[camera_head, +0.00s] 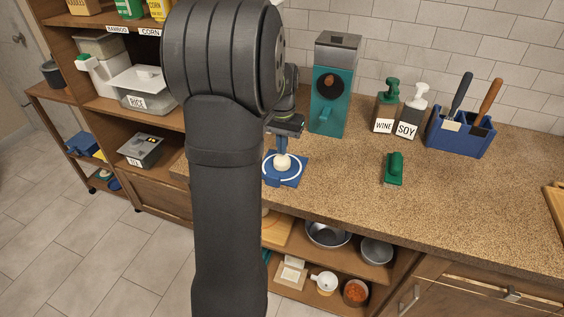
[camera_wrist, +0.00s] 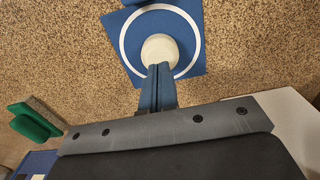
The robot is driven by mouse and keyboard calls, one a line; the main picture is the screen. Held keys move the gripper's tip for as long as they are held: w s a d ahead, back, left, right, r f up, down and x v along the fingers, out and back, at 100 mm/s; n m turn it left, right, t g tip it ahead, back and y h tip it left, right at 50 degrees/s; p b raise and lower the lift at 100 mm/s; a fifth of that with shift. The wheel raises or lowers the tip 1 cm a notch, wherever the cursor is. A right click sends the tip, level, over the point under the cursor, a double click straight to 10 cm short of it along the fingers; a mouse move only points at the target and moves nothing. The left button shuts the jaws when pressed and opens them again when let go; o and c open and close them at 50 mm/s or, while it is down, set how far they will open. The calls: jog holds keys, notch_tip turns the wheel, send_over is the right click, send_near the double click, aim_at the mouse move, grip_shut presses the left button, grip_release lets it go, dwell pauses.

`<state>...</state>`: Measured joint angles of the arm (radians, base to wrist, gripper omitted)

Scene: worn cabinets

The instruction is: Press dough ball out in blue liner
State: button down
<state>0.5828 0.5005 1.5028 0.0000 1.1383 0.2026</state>
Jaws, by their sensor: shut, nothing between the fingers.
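The cream dough ball (camera_head: 282,162) sits on the blue liner (camera_head: 297,180), inside its white ring. In the wrist view the dough ball (camera_wrist: 160,52) looks round, and the liner (camera_wrist: 195,62) lies flat on the counter with the ring around the ball. My gripper (camera_head: 281,150) is shut and empty, pointing down over the ball. In the wrist view the blue fingertips (camera_wrist: 159,68) are together and overlap the ball's near edge. I cannot tell whether they touch it.
A teal dispenser (camera_head: 333,85) stands behind the liner. WINE (camera_head: 385,108) and SOY (camera_head: 411,112) bottles and a blue utensil holder (camera_head: 460,132) stand further right. The front right counter is clear.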

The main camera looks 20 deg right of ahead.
aim_at(282, 164)
dwell(0.4)
jog(key=shift+f, duration=0.85)
jog(key=shift+f, duration=1.2)
dwell(5.5)
